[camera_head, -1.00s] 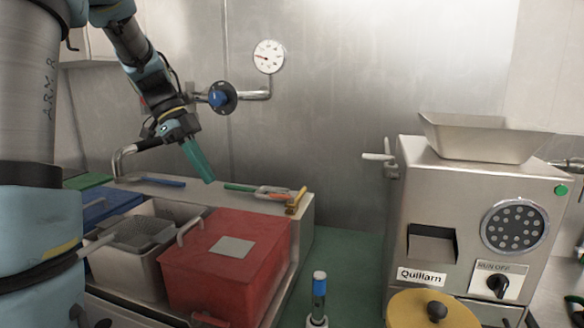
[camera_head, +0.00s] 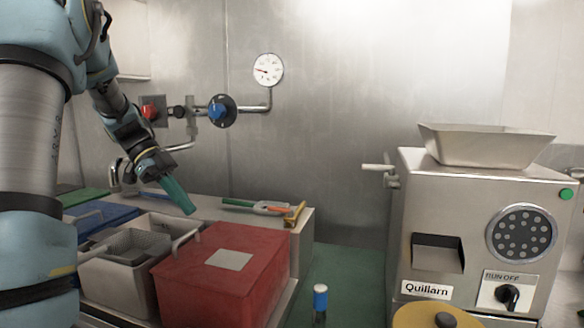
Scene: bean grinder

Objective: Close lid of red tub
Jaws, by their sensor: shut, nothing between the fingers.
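The red tub (camera_head: 215,295) stands at the lower centre-left on the steel counter. Its red lid (camera_head: 262,240) lies flat across the top, with a grey square patch (camera_head: 229,259) on it; I see no open gap. A metal handle (camera_head: 187,236) stands up at the tub's left edge. My gripper (camera_head: 190,210) has long teal fingers that are shut and empty. It points down and right, seemingly above or behind the tub's back left corner and apart from the lid.
A steel bin with a mesh basket (camera_head: 137,244) and a blue tub (camera_head: 102,216) stand left of the red tub. Hand tools (camera_head: 262,207) lie behind it. A blue-knobbed valve (camera_head: 218,109) sticks out from the wall. The grinder (camera_head: 470,225) stands at the right.

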